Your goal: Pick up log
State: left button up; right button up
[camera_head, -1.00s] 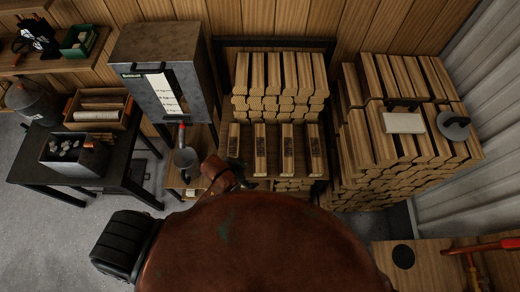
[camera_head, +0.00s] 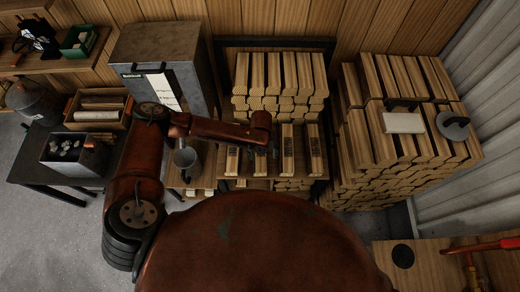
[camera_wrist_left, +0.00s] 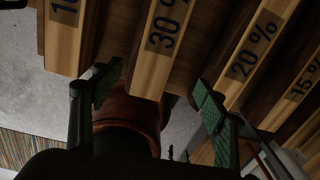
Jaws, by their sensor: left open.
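Several single logs stand in a row on the front of the wooden rack, such as the log at the left (camera_head: 232,152), one right of the gripper (camera_head: 287,150) and the rightmost log (camera_head: 315,150). In the left wrist view they carry printed labels, including a 30 % log (camera_wrist_left: 158,55), a 20 % log (camera_wrist_left: 250,55) and a 15 % log (camera_wrist_left: 306,82). My left gripper (camera_wrist_left: 155,82) is open and empty, its two fingers spread below the 30 % log's end. In the head view my left wrist hides part of the second log from the left.
Stacked logs (camera_head: 278,75) lie behind the row. A larger woodpile (camera_head: 400,110) at the right carries a white block (camera_head: 404,123) and a round grey item (camera_head: 453,125).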

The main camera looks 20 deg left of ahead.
aim_at(260, 157)
pick_arm(q)
jog(key=shift+w+a, duration=0.35)
jog(key=shift+a, duration=0.3)
jog(key=shift+a+f, duration=0.15)
jog(key=shift+f, duration=0.1)
notch_tip(260, 157, down, 7)
jog(key=shift+w+f+b, duration=0.1)
jog(key=shift+w+b, duration=0.05)
jog(key=shift+b, duration=0.35)
jog(key=shift+c, duration=0.5)
grip_shut()
